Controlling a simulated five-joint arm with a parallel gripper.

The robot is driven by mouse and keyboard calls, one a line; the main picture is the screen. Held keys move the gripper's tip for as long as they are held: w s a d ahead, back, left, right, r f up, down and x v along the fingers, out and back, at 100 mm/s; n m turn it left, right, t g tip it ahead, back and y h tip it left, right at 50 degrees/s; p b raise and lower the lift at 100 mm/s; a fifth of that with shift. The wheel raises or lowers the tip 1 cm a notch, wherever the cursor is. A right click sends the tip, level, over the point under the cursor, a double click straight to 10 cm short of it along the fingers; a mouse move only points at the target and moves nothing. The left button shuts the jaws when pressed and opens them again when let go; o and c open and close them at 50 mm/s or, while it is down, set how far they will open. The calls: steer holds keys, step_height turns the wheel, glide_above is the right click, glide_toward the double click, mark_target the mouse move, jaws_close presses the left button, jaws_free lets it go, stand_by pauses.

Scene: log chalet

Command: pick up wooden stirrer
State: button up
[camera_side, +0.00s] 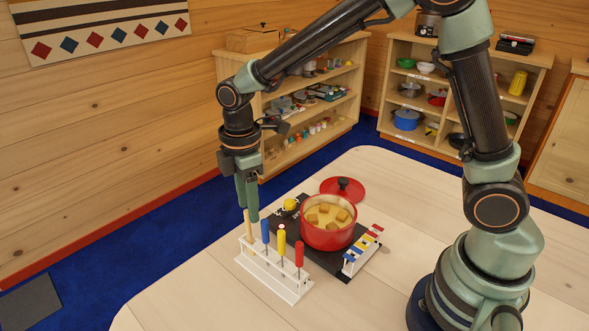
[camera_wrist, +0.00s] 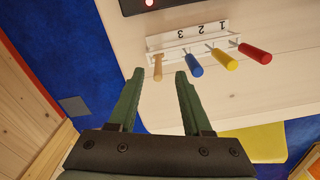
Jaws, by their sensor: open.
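The wooden stirrer (camera_side: 248,224) stands upright in a white rack (camera_side: 272,275), in the end place at the left. In the wrist view the stirrer (camera_wrist: 157,68) shows in line with the gap between my fingertips, beyond them. My gripper (camera_side: 251,214) points down, open and empty, right by the stirrer's top in the side view. In the wrist view my gripper (camera_wrist: 159,74) has its two green fingers apart on either side. Whether the fingers reach below the stirrer's top I cannot tell.
Beside the stirrer in the rack stand blue (camera_side: 265,230), yellow (camera_side: 281,241) and red (camera_side: 299,253) handled tools. The front table is clear.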

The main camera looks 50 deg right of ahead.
mark_target(250, 241)
steer(key=shift+w+a+f, duration=0.1)
steer(key=shift+f, duration=1.45)
steer(key=shift+w+a+f, duration=0.1)
steer(key=shift+f, duration=1.45)
jaws_close()
